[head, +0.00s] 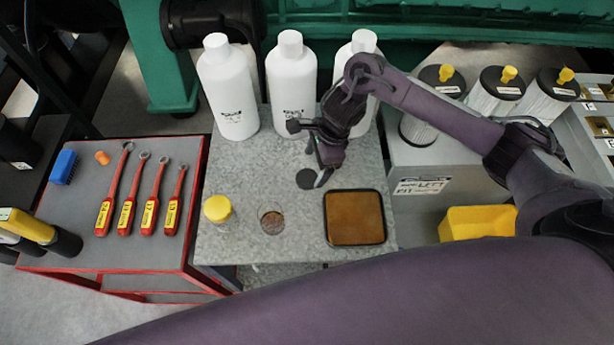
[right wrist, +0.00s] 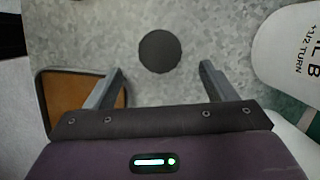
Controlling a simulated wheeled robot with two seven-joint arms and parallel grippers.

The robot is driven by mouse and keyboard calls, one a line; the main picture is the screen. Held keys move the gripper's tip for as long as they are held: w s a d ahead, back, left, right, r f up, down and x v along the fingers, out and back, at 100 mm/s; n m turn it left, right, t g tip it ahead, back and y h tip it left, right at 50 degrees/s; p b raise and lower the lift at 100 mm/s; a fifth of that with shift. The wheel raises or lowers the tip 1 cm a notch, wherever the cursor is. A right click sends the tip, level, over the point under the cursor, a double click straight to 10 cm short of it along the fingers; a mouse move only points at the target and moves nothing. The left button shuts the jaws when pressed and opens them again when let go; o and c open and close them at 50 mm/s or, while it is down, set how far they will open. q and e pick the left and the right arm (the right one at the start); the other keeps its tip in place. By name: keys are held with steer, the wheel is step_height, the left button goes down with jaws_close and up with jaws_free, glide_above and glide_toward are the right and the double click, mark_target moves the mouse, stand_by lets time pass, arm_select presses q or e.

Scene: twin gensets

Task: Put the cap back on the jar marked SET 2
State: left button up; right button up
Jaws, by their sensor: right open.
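A dark round cap (head: 305,179) lies flat on the grey speckled table (head: 250,180). In the right wrist view the cap (right wrist: 160,52) shows just beyond my fingertips, centred between them. An open jar (head: 271,221) with brown contents stands nearer the front, to the left of the cap. A second jar (head: 218,209) to its left wears a yellow cap. I cannot read a SET mark on either jar. My right gripper (head: 317,166) is open and empty above the table by the dark cap; its fingers (right wrist: 161,75) are spread wide. My left gripper is out of view.
A black-rimmed tray with a brown pad (head: 354,218) lies right of the open jar. White bottles (head: 291,80) stand along the back. A red-edged cart (head: 110,260) with several wrenches is at left. A yellow bin (head: 477,223) and filters are at right.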

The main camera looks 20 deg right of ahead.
mark_target(308, 177)
steer(key=p+x, duration=0.1)
steer(key=x, duration=0.2)
steer(key=shift+a+f+p, duration=0.3)
steer(key=shift+f+p, duration=0.05)
steer(key=shift+p, duration=0.05)
steer(key=shift+f, duration=0.45)
steer(key=c, duration=1.1)
